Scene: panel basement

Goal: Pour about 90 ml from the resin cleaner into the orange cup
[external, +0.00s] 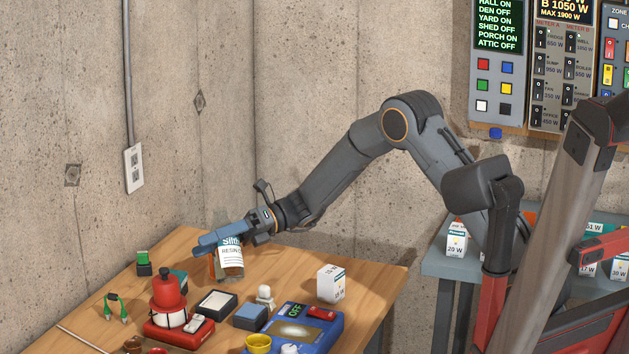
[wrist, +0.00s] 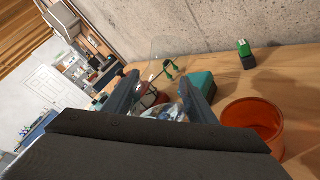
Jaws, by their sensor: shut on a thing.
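The resin cleaner (external: 232,258) is a small amber bottle with a white and teal label. My gripper (external: 210,243) is shut on it near the back left of the wooden table. The bottle looks close to upright with a slight lean, and the fingers cover its upper part. In the wrist view part of the bottle (wrist: 183,108) shows between the fingers (wrist: 165,90). The orange cup (wrist: 262,112) stands on the table just right of the gripper in the wrist view. In the external view the cup is mostly hidden behind the bottle. No stream of liquid is visible.
A green-topped block (external: 143,261) is near the concrete wall. The back right tabletop is clear.

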